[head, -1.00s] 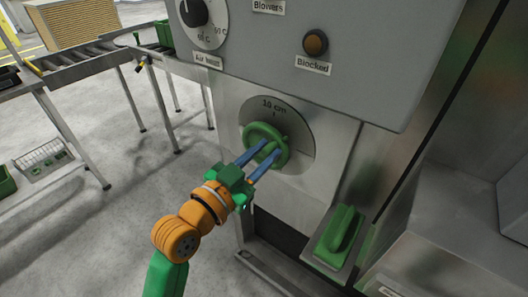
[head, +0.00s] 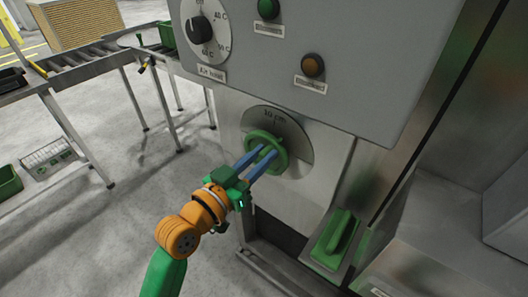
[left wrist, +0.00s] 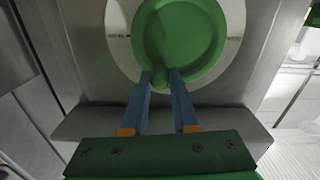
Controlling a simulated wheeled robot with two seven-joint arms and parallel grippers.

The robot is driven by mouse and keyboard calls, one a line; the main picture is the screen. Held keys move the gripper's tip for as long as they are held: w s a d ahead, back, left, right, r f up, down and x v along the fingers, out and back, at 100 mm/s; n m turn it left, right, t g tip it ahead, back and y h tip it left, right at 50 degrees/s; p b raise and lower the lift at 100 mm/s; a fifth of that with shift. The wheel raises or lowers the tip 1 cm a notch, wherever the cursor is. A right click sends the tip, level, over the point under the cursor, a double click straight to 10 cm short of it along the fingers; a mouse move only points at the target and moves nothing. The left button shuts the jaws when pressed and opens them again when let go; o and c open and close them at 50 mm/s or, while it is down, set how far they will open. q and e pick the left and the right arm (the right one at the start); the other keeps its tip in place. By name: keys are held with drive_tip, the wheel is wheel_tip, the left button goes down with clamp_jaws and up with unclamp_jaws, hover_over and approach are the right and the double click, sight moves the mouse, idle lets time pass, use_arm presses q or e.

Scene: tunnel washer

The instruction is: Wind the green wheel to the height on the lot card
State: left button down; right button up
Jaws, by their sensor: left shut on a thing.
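The green wheel (head: 261,137) sits on a grey round dial plate (head: 299,147) on the front of the machine. The plate carries a small cm label above the wheel, too blurred to read surely. My left gripper (head: 266,155) reaches up from below, its blue fingers at the wheel's face. In the left wrist view, the wheel (left wrist: 190,40) fills the top, and the fingertips (left wrist: 160,78) pinch a small green knob (left wrist: 159,72) near its lower edge. My right gripper is not in view. I see no lot card.
A green handle (head: 335,233) projects at lower right.

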use_arm(q)
drive_tip(key=n+p, duration=0.1)
drive_tip(key=a+r+n+p, duration=0.1)
drive_tip(key=n, duration=0.1)
drive_tip(key=shift+w, duration=0.4)
drive_tip(key=shift+w+a+n+p, duration=0.1)
drive_tip(key=shift+a+n+p, duration=0.1)
drive_tip(key=shift+n, duration=0.35)
drive_tip(key=shift+w+a+n+p, duration=0.1)
drive_tip(key=shift+n+p, duration=0.1)
drive_tip(key=shift+n, duration=0.35)
drive_tip(key=c, duration=0.7)
unclamp_jaws()
drive_tip(key=shift+w+a+f, duration=0.1)
drive_tip(key=shift+w+f, duration=0.1)
drive_tip(key=shift+w, duration=0.05)
